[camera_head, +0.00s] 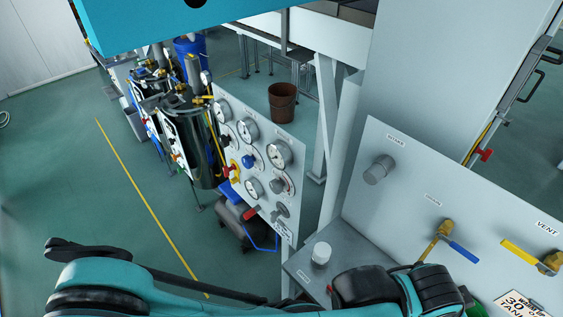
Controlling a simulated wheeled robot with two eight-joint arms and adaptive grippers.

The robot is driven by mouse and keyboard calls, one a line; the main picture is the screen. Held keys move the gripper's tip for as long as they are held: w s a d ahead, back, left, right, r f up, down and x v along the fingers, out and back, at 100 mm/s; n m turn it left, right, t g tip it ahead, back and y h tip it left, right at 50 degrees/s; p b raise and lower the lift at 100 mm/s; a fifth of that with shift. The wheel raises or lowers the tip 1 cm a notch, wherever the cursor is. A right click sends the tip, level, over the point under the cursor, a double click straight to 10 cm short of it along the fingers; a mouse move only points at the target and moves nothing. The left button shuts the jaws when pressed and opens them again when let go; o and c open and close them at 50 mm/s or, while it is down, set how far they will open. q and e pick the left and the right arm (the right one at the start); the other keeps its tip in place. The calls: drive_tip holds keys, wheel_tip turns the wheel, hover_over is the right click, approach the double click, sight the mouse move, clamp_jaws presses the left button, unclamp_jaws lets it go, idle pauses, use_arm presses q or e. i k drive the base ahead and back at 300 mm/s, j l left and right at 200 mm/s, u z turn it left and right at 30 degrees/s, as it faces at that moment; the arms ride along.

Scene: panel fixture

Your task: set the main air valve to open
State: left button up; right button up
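I cannot read a label that says main air, so I cannot tell which valve is the main air valve. On the right panel (420,205), a brass valve with a blue lever (463,252) sits under a small blurred label, its lever pointing down and right. Beside it is a yellow-lever valve (520,250) near the label VENT. Teal and black links of my arms cross the bottom. Neither gripper's fingertips show.
A grey knob (378,170) sticks out of the right panel. A pale knob (321,254) stands on the grey ledge below it. Dark tanks (195,145) with hoses stand left of the gauge panel. A brown bucket (282,102) is behind. The green floor (70,180) at left is clear.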

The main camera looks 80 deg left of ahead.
sight(226, 170)
drive_tip(key=u, duration=1.35)
drive_tip(key=k+u, duration=0.1)
drive_tip(key=u, duration=1.25)
drive_tip(key=k+u, duration=0.1)
drive_tip(key=u, duration=0.35)
